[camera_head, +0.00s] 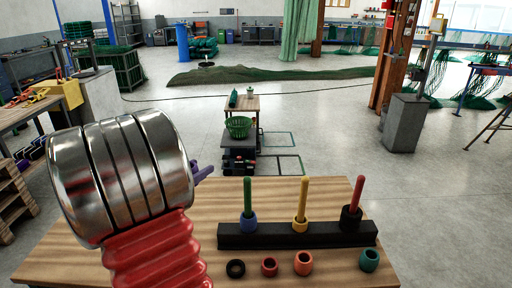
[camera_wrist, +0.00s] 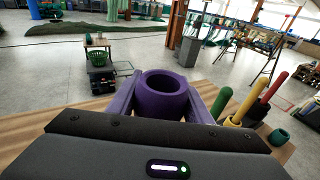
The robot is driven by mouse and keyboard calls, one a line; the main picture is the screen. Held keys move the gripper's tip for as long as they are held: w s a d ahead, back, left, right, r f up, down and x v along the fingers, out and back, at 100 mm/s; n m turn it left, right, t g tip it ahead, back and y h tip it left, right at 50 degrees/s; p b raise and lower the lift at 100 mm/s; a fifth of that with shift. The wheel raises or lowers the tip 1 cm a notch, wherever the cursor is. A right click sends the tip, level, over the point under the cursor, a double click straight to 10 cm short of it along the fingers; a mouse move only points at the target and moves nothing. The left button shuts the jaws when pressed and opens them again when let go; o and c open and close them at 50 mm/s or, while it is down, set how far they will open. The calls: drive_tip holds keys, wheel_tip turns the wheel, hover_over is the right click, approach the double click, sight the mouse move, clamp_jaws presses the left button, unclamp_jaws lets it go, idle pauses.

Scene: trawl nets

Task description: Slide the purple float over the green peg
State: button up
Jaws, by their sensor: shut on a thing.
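The purple float (camera_wrist: 160,105) is a thick ring held between the two purple fingers of my gripper (camera_wrist: 164,86) in the wrist view, its hole facing up. The green peg (camera_head: 247,190) stands upright at the left of a black bar (camera_head: 290,235), with a blue float (camera_head: 248,222) around its base. It also shows in the wrist view (camera_wrist: 222,101), to the right of my gripper and apart from the float. In the head view my arm hides most of the gripper; only a purple tip shows left of the green peg.
A yellow peg (camera_head: 301,197) carries a yellow float (camera_head: 300,225); a red peg (camera_head: 356,193) carries a black float (camera_head: 350,217). Black (camera_head: 235,275), red (camera_head: 269,270), orange (camera_head: 303,269) and teal (camera_head: 369,265) floats lie in front of the bar on the wooden table (camera_head: 200,256).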

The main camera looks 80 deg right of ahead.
drive_tip(key=s+d+r+m+g+y, duration=0.1)
drive_tip(key=s+d+r+m+g, duration=0.1)
drive_tip(key=s, duration=0.7)
drive_tip(key=s+d+r+m+g+y, duration=0.1)
drive_tip(key=s+d+r+g, duration=0.1)
drive_tip(key=s+r, duration=0.3)
drive_tip(key=s, duration=0.3)
drive_tip(key=shift+s+d+r+m+g, duration=0.15)
drive_tip(key=shift+s+d+m+g, duration=0.2)
drive_tip(key=shift+d+m+g, duration=0.05)
drive_tip(key=shift+f, duration=0.2)
wheel_tip(320, 180, down, 10)
idle(0.7)
drive_tip(key=shift+f, duration=0.1)
drive_tip(key=o, duration=1.1)
drive_tip(key=shift+w, duration=0.1)
drive_tip(key=v, duration=1.3)
drive_tip(key=shift+w+a, duration=0.25)
drive_tip(key=shift+w, duration=0.05)
